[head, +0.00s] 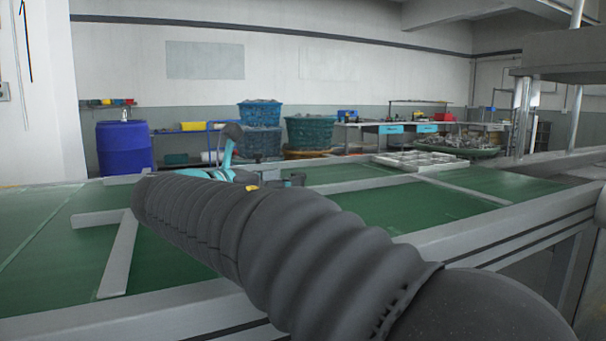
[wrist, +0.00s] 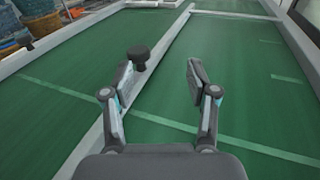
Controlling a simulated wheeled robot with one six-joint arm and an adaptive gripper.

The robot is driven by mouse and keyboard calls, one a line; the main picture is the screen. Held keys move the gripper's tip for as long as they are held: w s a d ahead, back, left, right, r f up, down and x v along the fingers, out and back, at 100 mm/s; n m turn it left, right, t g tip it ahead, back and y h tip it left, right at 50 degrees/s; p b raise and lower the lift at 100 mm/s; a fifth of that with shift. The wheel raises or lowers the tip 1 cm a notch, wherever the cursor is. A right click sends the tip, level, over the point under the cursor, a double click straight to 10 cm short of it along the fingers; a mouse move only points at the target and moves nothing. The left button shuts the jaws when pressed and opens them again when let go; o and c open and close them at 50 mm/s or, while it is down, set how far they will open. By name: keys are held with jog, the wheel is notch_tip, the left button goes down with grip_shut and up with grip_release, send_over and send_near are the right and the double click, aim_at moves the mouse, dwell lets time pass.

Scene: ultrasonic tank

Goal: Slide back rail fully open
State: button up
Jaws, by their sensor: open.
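In the wrist view a grey rail (wrist: 160,55) runs lengthwise over the green surface, with a black knob (wrist: 138,54) standing on it. I cannot tell for sure that this is the back rail. My gripper (wrist: 160,73) is open and empty in the wrist view. Its left fingertip is close to the knob, and the knob is not between the fingers; contact cannot be told. A second dark knob (wrist: 25,39) is at the upper left. In the head view my arm hides most of the gripper and the knob.
Grey bars (head: 121,255) and (head: 460,190) divide the green surface (head: 400,212). A tray of parts (head: 418,160) sits at its far edge. A raised grey frame (head: 500,240) borders the front right. A blue barrel (head: 124,148) and baskets stand behind.

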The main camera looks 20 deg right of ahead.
aim_at(298, 173)
jog(key=shift+w+a+f+t, duration=0.2)
jog(key=shift+w+a, duration=0.15)
jog(key=shift+w, duration=0.25)
jog(key=shift+w+a+f+t, duration=0.15)
jog(key=shift+w+a, duration=0.2)
jog(key=shift+w, duration=0.2)
jog(key=shift+w+d, duration=0.1)
jog(key=shift+w, duration=0.15)
jog(key=shift+x, duration=3.6)
jog(key=shift+s, duration=0.1)
jog(key=shift+c, duration=0.2)
grip_shut()
